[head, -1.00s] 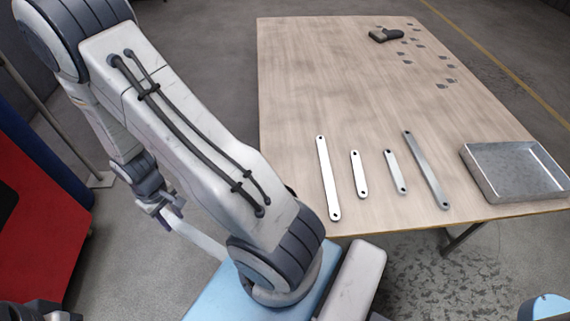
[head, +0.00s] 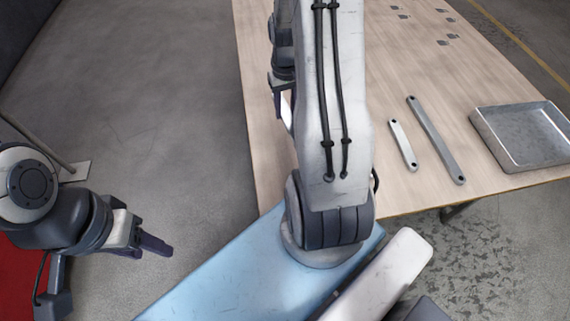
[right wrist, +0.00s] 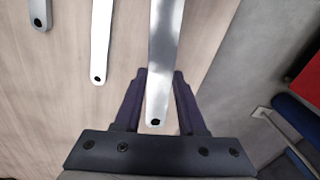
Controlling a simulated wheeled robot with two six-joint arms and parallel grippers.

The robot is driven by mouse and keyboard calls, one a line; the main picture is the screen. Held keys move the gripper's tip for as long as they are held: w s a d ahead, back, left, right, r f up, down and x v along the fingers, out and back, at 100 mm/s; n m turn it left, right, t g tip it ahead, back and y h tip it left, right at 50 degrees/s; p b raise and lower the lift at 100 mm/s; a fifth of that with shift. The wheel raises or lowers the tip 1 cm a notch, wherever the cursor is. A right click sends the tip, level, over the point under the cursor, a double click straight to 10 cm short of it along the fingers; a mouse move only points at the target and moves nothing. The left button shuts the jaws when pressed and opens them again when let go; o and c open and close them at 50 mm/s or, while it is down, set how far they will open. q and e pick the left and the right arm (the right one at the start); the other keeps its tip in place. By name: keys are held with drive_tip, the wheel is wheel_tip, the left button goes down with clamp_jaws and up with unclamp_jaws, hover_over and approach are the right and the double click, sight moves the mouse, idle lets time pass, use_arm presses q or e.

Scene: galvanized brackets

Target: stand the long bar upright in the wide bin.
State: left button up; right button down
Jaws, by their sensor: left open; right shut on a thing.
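My right gripper is shut on a pale metal bar (right wrist: 165,60), the long bar, with its holed end between the fingers in the right wrist view. The bar's other end runs out of that view. In the head view my right arm hides most of the gripper; a pale strip of the bar (head: 287,108) shows beside it, over the table's left part. The wide bin (head: 483,130), a shallow grey metal tray, stands empty at the table's right front, well away from the gripper. My left gripper (head: 155,245) is open and empty over the floor at left.
A short bar (head: 403,145) and a long grey bar (head: 435,140) lie between my right arm and the bin. Two more bars (right wrist: 101,40) (right wrist: 40,15) lie beside the held one in the right wrist view.

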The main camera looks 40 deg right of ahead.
drive_tip(key=s+d+m+b, duration=0.2)
drive_tip(key=s+d, duration=0.3)
drive_tip(key=d, duration=0.2)
hover_over(278, 136)
wheel_tip(278, 136, down, 6)
drive_tip(key=shift+d+r, duration=0.1)
drive_tip(key=shift+d, duration=0.05)
use_arm(q)
drive_tip(key=shift+a+f, duration=0.1)
drive_tip(key=shift+f, duration=1.7)
use_arm(e)
drive_tip(key=shift+f, duration=2)
use_arm(q)
drive_tip(key=shift+b, duration=0.3)
use_arm(e)
drive_tip(key=c, duration=0.5)
unclamp_jaws()
drive_tip(key=shift+f, duration=0.1)
use_arm(q)
drive_tip(key=shift+r+p, duration=0.65)
drive_tip(key=shift+p, duration=0.05)
use_arm(e)
wheel_tip(278, 136, up, 12)
